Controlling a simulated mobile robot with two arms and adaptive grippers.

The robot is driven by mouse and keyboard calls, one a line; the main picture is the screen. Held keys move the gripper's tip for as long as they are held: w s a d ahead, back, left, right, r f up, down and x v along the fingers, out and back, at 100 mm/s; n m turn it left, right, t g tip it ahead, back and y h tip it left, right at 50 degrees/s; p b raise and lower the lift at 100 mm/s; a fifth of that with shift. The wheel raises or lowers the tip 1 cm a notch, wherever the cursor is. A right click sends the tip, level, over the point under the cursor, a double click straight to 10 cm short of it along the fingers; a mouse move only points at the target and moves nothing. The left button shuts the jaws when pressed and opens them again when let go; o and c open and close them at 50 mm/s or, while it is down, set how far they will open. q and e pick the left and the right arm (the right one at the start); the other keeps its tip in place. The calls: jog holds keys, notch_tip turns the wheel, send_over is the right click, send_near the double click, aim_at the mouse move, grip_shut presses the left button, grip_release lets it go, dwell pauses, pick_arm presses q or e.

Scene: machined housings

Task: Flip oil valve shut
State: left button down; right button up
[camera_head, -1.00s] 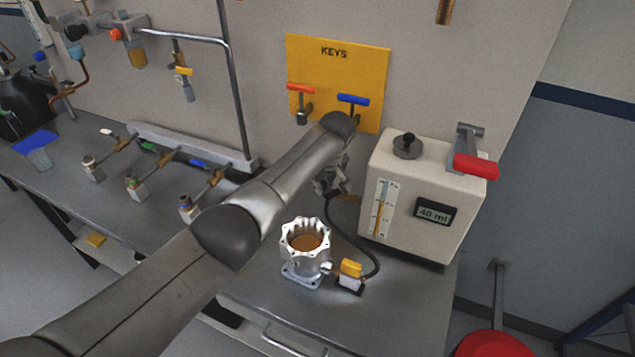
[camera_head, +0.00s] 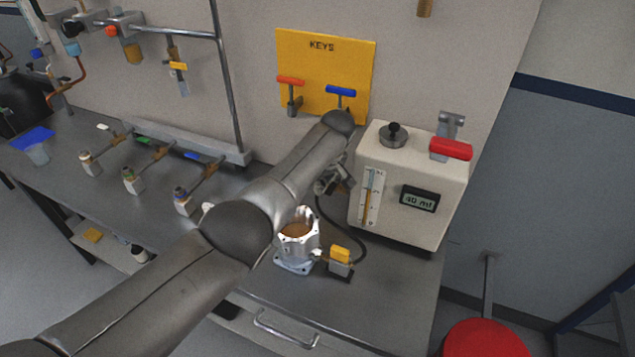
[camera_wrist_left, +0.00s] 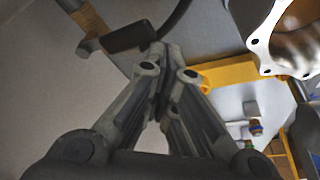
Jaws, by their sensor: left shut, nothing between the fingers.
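A valve with a yellow handle (camera_head: 340,254) sits low on the right side of the open metal housing (camera_head: 297,262). A dark hose runs from it toward the white dispenser. Brown liquid shows inside the housing. My left gripper (camera_head: 335,181) is behind and above the housing, left of the dispenser, apart from the yellow handle in the head view. In the left wrist view the gripper (camera_wrist_left: 163,52) is shut and empty, with a yellow bar (camera_wrist_left: 228,72) and the housing rim (camera_wrist_left: 262,45) to its right. My right gripper is not in view.
The white dispenser (camera_head: 388,215) reads 40 ml and carries a red lever (camera_head: 450,148). A yellow KEYS board (camera_head: 325,62) holds a red and a blue key. Small fittings (camera_head: 183,200) stand on the bench at left. A red round top (camera_head: 487,340) is at lower right.

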pick_arm(q)
jog(key=shift+s+d, duration=0.1)
jog(key=shift+d, duration=0.1)
dwell(0.3)
jog(key=v, duration=1.2)
jog(key=shift+a, duration=0.15)
